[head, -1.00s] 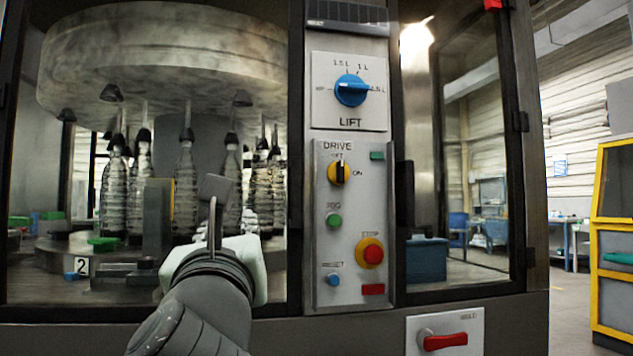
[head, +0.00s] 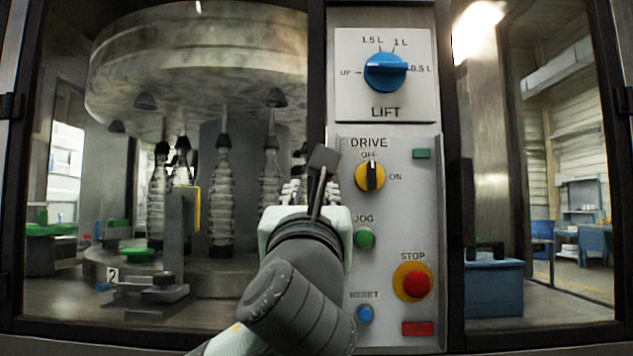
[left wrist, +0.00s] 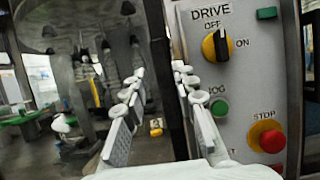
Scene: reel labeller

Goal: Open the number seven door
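No door marked seven shows in either view. The left glass door (head: 60,200) of the machine has hinges on its left edge and looks closed. The right glass door (head: 560,230) also looks closed, with a dark handle (head: 467,200) beside the control panel. My left gripper (head: 313,186) is in front of the panel's left edge, partly hidden by my arm. In the left wrist view its fingers (left wrist: 158,75) are apart with nothing between them. Whether it touches the machine I cannot tell. My right gripper is not in view.
The control panel (head: 390,320) carries a yellow DRIVE knob (head: 370,176) pointing to OFF, a green JOG button (head: 364,238) and a red STOP button (head: 413,281). A blue LIFT knob (head: 385,70) is above. Bottles (head: 221,200) and a number 2 plate (head: 112,274) stand behind the left glass.

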